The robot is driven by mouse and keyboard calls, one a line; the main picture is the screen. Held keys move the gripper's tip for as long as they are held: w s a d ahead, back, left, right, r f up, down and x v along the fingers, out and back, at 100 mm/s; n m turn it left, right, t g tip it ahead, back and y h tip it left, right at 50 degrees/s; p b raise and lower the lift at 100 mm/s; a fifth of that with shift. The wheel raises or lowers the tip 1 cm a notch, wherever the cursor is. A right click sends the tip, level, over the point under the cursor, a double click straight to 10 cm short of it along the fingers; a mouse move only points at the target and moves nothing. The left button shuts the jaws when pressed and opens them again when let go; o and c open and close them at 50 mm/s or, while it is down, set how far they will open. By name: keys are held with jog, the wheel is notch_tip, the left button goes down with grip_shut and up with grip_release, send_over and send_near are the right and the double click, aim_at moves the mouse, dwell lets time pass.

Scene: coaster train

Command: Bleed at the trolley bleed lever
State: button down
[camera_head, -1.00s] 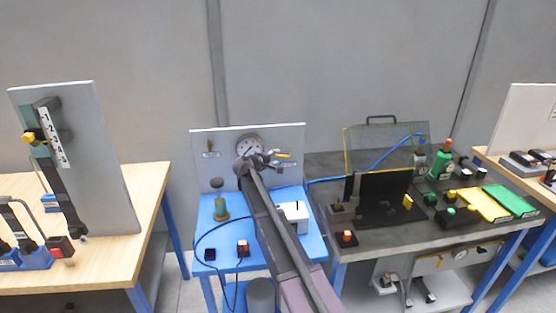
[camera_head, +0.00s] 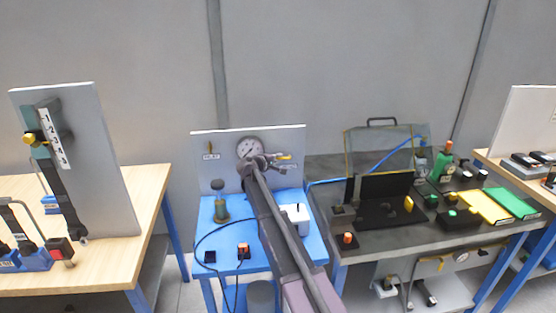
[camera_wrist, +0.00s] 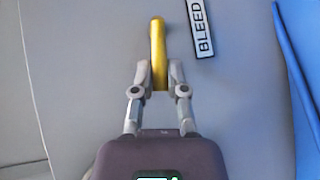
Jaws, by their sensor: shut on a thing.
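The yellow bleed lever (camera_wrist: 157,40) runs up the wrist view, beside a white BLEED label (camera_wrist: 201,28) and parallel to its lettering. My gripper (camera_wrist: 159,82) has its two fingertips closed on the near end of the lever. In the head view, the yellow lever (camera_head: 284,156) shows lying roughly level on the trolley's grey panel (camera_head: 290,138). My gripper (camera_head: 267,161) is at its left, partly hidden by my arm. A round pressure gauge (camera_head: 250,147) sits just above my gripper; its needle is too small to read.
An INLET lever (camera_head: 210,147) is at the panel's left. A wooden bench (camera_head: 135,255) stands left, and a dark, crowded bench (camera_head: 370,236) stands close on the right.

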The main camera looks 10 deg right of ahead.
jog(key=shift+r+p, duration=0.2)
jog(key=shift+p, duration=0.15)
jog(key=p, duration=0.1)
jog(key=r+m+y+p, duration=0.1)
jog(key=shift+d+g+p, duration=0.2)
jog(key=shift+g+p, duration=0.1)
jog(key=shift+p, duration=0.1)
jog(key=y+p, duration=0.1)
jog(key=r+m+p, duration=0.1)
jog(key=p, duration=0.1)
jog(key=shift+d+g+y, duration=0.2)
jog(key=shift+g+y, duration=0.1)
jog(key=shift+y, duration=0.1)
jog(key=y+p, duration=0.1)
jog(key=m+p, duration=0.1)
jog(key=shift+d+r+y+p, duration=0.3)
jog(key=shift+r+y+p, duration=0.05)
jog(key=shift+y, duration=0.05)
jog(key=y+p, duration=0.1)
jog(key=d+m+y+p, duration=0.1)
jog(key=y+p, duration=0.1)
jog(key=shift+s+d+r+m+g, duration=0.1)
jog(key=shift+d+r+m+g, duration=0.1)
jog(key=shift+r+m+g, duration=0.15)
jog(key=shift+d+r+m+y+p, duration=0.15)
jog(key=shift+d+m+y+p, duration=0.4)
jog(key=shift+y, duration=0.65)
jog(key=shift+d+m+y, duration=0.6)
jog(key=shift+d+y, duration=0.1)
jog(key=shift+y, duration=0.6)
